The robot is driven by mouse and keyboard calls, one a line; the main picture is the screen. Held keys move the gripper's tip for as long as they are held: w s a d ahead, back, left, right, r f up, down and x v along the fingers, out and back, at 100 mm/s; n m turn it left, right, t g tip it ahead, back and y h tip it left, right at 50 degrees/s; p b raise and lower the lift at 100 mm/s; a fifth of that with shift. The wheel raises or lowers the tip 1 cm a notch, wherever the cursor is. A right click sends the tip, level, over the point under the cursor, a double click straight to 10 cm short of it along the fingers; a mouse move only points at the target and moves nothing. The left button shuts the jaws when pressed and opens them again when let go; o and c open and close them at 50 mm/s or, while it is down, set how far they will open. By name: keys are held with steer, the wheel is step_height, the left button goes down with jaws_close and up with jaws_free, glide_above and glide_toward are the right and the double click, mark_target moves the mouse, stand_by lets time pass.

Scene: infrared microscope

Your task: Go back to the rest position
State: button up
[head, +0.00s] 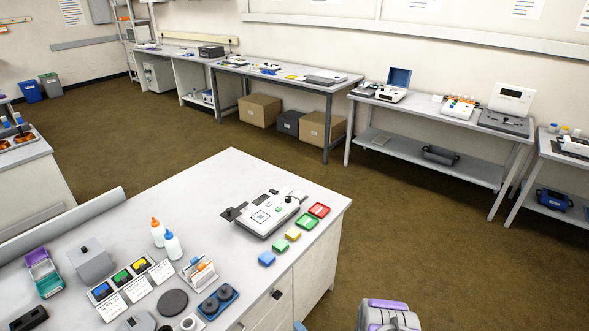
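No gripper fingers show clearly in the head view. A grey and purple part (388,316) is cut off by the bottom edge, and I cannot tell what it is.
Red, green, yellow and blue small blocks (293,234) lie along the near bench's front edge. Two dropper bottles (172,245), sample cards and a grey box (91,260) stand further left. Brown floor (420,225) is clear between the near bench and the wall benches (290,78).

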steer(key=w+d+r+m+g+h, duration=0.45)
steer(key=w+d+r, duration=0.25)
steer(key=w+r, duration=0.3)
steer(key=s+d+r+m+g+h, duration=0.2)
steer(key=s+d+r+m, duration=0.1)
steer(key=r, duration=0.4)
steer(key=s+d+r+m+g+h, duration=0.1)
steer(key=s+d+r+m+h, duration=0.2)
steer(key=r, duration=0.4)
steer(key=s+d+r+m+g, duration=0.2)
steer(key=s+r+m, duration=0.2)
steer(key=s+r, duration=0.4)
steer(key=s+a+r+m+g, duration=0.1)
steer(key=s+r+m+g, duration=0.1)
steer(key=s, duration=0.8)
steer(key=s+a+r+m+g, duration=0.1)
steer(key=s+r+m+g, duration=0.1)
steer(key=s+r+m, duration=0.2)
steer(key=s+a+r+m+g, duration=0.1)
steer(key=s+r, duration=0.7)
steer(key=s, duration=1)
steer(key=m+g, duration=0.1)
steer(key=m, duration=0.1)
steer(key=shift+s+r+m, duration=0.2)
steer(key=shift+r+m, duration=0.05)
steer(key=shift+m, duration=0.1)
steer(key=shift+w+a+g+y, duration=0.1)
steer(key=shift+a+g+y, duration=0.05)
steer(key=shift+g+y, duration=0.1)
